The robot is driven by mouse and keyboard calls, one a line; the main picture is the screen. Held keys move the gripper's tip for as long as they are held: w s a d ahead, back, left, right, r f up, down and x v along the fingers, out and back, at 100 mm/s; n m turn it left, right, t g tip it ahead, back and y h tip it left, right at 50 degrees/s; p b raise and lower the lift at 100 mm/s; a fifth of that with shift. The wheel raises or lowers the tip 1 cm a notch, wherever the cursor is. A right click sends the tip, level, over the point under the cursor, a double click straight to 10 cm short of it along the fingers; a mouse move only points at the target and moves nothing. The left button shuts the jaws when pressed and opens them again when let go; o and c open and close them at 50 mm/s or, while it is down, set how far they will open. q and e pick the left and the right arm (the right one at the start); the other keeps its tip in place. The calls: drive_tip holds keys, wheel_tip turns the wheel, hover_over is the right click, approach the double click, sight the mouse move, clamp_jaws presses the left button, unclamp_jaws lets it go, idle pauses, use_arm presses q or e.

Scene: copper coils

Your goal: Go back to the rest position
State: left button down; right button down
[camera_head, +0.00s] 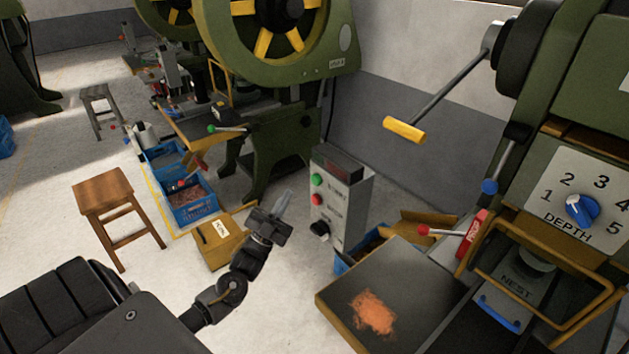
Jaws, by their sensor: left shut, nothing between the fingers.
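My left gripper (283,203) is at the end of my dark left arm (230,288), which reaches in from the lower left. Its fingers are shut and hold nothing, pointing up and slightly right. It is in the air, left of the grey control box (341,200) with green and red buttons. In the picture it overlaps the floor near a yellow-brown box. My right gripper is not in view.
A machine with a depth dial (581,209) and a yellow-handled lever (404,130) stands at the right. A dark worktable (420,275) with a copper-coloured patch (372,312) is before it. A wooden stool (103,192), a yellow-brown box (218,238) and blue crates (193,212) stand on the floor.

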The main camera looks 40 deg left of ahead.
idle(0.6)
